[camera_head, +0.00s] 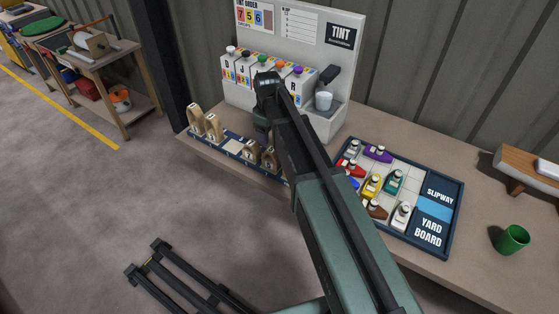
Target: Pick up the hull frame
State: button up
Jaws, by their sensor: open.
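Several tan wooden hull frames stand upright on a dark blue rack (225,143) along the front edge of the bench. One hull frame (196,118) is at the rack's left end, with another hull frame (213,127) beside it. To the right are a further hull frame (251,151) and one more hull frame (269,158), browner in tone. A pale bare patch lies between the two pairs. My gripper (261,137) hangs open above and behind the right pair. Its fingertips are small and partly hidden by my arm, which also covers the rack's right end.
Right of my arm is a yard board (455,190) with several toy boats. A green cup (512,239) and a model hull (530,165) are farther right.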

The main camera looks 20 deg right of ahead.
aim_at(271, 150)
jog(key=f+b, duration=0.6)
jog(key=f, duration=0.1)
jog(key=f+b, duration=0.4)
jog(key=shift+d, duration=0.25)
jog(key=shift+r, duration=0.3)
jog(key=shift+c, duration=0.3)
jog(key=c, duration=1)
jog(key=shift+p, duration=0.3)
notch_tip(271, 150, up, 20)
jog(key=p, duration=2)
